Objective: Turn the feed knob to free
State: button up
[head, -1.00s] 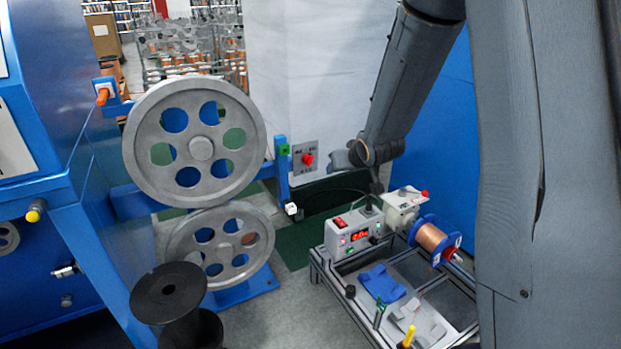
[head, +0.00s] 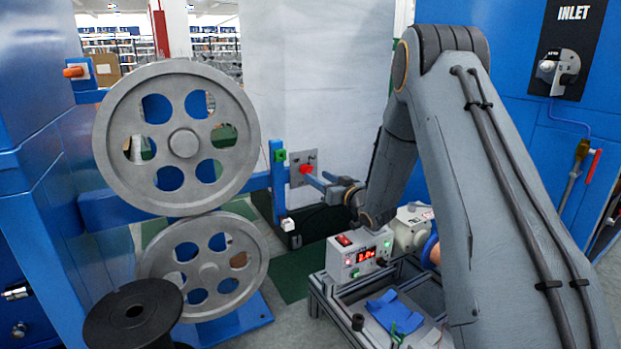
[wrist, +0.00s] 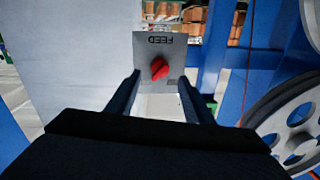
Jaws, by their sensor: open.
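The feed knob (wrist: 159,68) is red and sits on a grey plate (wrist: 145,47) marked FEED, which appears upside down in the wrist view. The knob's pointer looks tilted in that view; its exact setting is not readable. In the head view the red knob (head: 308,169) is on the grey plate (head: 296,177) beside a blue post. My gripper (wrist: 160,82) is open, with its two dark fingers on either side of the knob in the wrist view. In the head view my gripper (head: 313,180) reaches the plate from the right; whether it touches the knob is unclear.
Two large grey pulleys (head: 185,144) stand left of the plate. A control box (head: 357,254) with a red display sits on a framed cart below my arm. A black spool (head: 132,315) is at lower left. A pale wall (head: 315,70) stands behind.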

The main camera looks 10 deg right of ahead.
aim_at(310, 172)
jog(key=shift+b+x, duration=0.75)
jog(key=shift+x, duration=2.05)
jog(key=shift+c, duration=0.4)
jog(key=c, duration=1)
jog(key=shift+o, duration=0.2)
